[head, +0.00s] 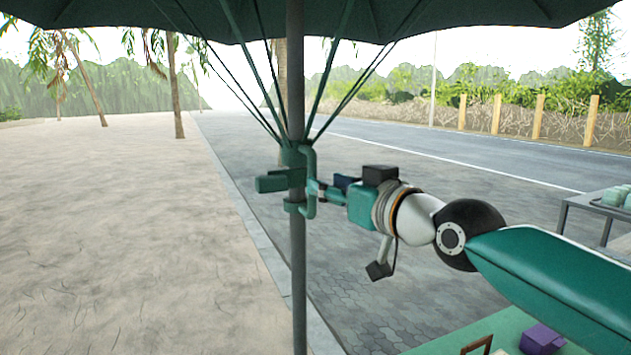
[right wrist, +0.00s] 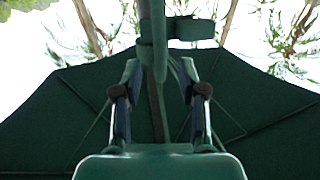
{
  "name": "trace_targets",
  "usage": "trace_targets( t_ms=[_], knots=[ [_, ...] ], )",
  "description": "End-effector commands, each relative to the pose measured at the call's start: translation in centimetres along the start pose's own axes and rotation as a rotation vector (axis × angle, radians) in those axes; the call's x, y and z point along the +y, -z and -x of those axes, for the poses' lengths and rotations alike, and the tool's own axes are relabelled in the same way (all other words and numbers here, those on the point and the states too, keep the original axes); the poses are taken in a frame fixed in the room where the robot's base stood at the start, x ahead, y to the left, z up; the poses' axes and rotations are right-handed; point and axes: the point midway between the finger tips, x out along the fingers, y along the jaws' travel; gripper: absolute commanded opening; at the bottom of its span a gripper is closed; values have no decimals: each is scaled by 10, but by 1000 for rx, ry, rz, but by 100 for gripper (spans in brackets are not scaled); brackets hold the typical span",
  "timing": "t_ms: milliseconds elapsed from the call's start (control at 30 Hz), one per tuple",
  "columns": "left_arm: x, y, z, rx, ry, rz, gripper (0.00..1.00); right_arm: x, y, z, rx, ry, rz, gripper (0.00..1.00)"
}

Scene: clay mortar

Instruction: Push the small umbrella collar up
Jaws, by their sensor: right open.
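The green umbrella collar (head: 292,158) sits around the grey pole (head: 298,270), under the canopy (head: 300,18), with the ribs meeting at its top. It has a curved side handle and a stub pointing left. My right gripper (head: 318,190) is at the handle's right side, reaching in from the right. In the right wrist view, my right gripper (right wrist: 160,76) has its two fingers apart, with the collar (right wrist: 178,28) and its handle ahead between and above the tips. I cannot tell whether a finger touches the handle. My left gripper is not in view.
A grey table (head: 575,205) with pale green items stands at the right. A green surface (head: 500,325) with a purple block (head: 541,339) is at the bottom right. Sandy ground (head: 110,240) left of the pole is clear.

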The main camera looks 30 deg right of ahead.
Motion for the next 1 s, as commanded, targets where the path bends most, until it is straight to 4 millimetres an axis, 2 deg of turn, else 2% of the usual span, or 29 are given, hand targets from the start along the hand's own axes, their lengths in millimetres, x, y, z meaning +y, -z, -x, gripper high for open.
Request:
trace_targets(
  t_ms=[100,333,500,1000],
  knots=[
    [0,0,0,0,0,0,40,0,1,26,3,-1,0,41],
    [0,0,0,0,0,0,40,0,-1,57,0,0,1,41],
    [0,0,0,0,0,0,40,0,-1,63,-1,0,1,41],
    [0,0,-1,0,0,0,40,2,-4,61,-8,-5,1,41]
  ],
)
